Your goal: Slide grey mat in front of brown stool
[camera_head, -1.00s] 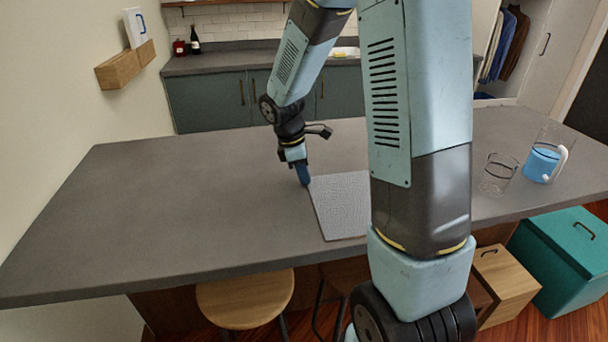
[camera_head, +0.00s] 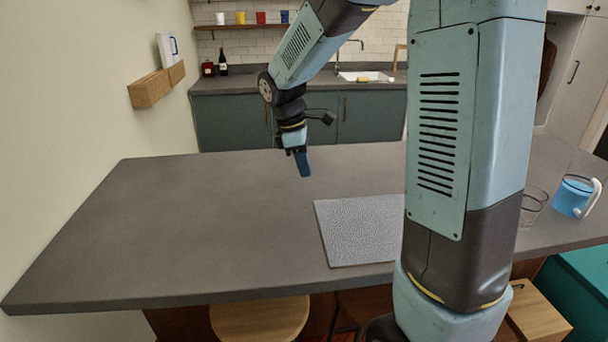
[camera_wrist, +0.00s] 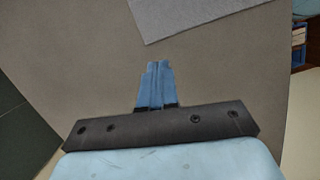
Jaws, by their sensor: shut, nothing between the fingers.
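The grey mat (camera_head: 358,236) lies flat on the dark grey counter, its right part hidden behind my arm. A corner of the mat (camera_wrist: 190,14) shows at the top of the wrist view. The brown stool (camera_head: 260,320) has a round wooden seat below the counter's front edge, left of the mat; its lower part is cut off by the frame. My gripper (camera_head: 304,165) is shut and empty, beyond and left of the mat's far left corner, apart from the mat. The shut fingers (camera_wrist: 157,85) also show in the wrist view.
The counter (camera_head: 190,220) is bare left of the mat. A glass (camera_head: 533,205) and a blue-filled pitcher (camera_head: 574,196) stand at the right. A second seat, partly hidden, is under the counter. A wooden box (camera_head: 537,315) stands low at the right.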

